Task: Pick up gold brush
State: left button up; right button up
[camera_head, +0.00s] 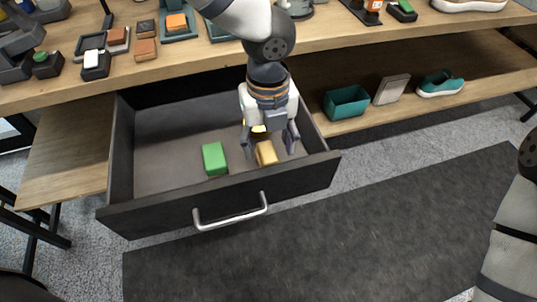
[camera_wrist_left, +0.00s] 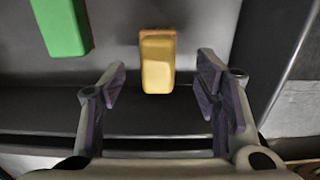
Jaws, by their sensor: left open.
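The gold brush (camera_head: 266,153) lies in the open drawer (camera_head: 160,130), near its front wall and to the right of a green block. My left gripper (camera_head: 269,142) is open above the brush. In the left wrist view the gold brush (camera_wrist_left: 157,64) lies beyond and between the open fingertips of the left gripper (camera_wrist_left: 160,78), with a gap on either side. No contact shows. The right gripper is out of view; only part of my right arm shows at the right edge.
The green block (camera_head: 214,158) lies in the drawer to the left; it also shows in the left wrist view (camera_wrist_left: 62,26). The drawer's front has a metal handle (camera_head: 230,215). A teal bin (camera_head: 346,103) and a shoe (camera_head: 440,84) stand on the shelf at right. The worktop above holds several brushes and blocks.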

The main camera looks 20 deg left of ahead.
aim_at(267, 151)
pick_arm(q)
notch_tip(267, 151, down, 5)
jog(key=shift+s+r, duration=0.1)
jog(key=shift+s, duration=0.05)
jog(key=shift+a, duration=0.1)
jog(key=shift+c, duration=0.6)
jog(key=c, duration=1.1)
notch_tip(267, 151, up, 10)
jog(key=shift+r+p, duration=0.1)
jog(key=shift+p, duration=0.25)
jog(key=shift+o, duration=0.5)
